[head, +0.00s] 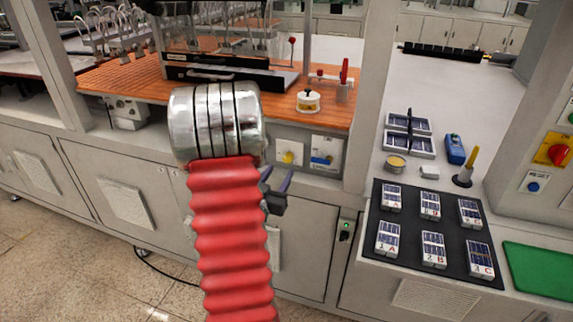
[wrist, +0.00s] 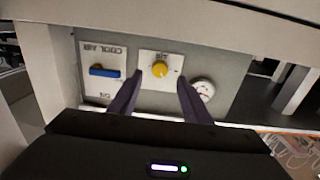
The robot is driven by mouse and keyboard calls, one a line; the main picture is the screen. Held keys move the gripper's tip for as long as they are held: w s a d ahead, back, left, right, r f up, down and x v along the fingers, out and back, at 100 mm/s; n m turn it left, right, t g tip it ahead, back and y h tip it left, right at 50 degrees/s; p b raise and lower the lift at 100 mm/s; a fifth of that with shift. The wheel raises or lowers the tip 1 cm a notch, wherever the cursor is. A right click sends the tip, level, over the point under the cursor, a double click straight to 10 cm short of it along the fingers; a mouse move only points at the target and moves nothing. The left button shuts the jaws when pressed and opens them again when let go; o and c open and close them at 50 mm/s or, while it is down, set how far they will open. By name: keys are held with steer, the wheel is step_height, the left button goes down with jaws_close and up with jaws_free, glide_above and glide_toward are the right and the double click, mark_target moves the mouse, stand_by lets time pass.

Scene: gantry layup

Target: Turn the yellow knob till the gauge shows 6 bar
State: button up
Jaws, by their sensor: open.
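The yellow knob (wrist: 160,69) sits on a white plate in the wrist view, ahead of and between my two fingers. It also shows in the head view (head: 289,158), on the panel under the orange bench. My gripper (wrist: 157,97) is open and empty, with its fingers apart on either side below the knob. In the head view my gripper (head: 276,184) is partly hidden behind my red arm sleeve. The round white gauge (wrist: 203,88) is just right of the knob plate, partly covered by the right finger. Its reading is too small to tell.
A blue handle (wrist: 104,71) on a plate marked COOL AIR is left of the knob in the wrist view. The orange bench top (head: 325,108) overhangs the panel. A black mat (head: 408,208) with several labelled blocks lies on the right-hand table.

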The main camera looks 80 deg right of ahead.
mark_target(287, 160)
steer(key=d, duration=0.6)
steer(key=shift+s, duration=0.25)
steer(key=shift+c, duration=0.4)
steer(key=c, duration=1)
steer(key=shift+o, duration=0.2)
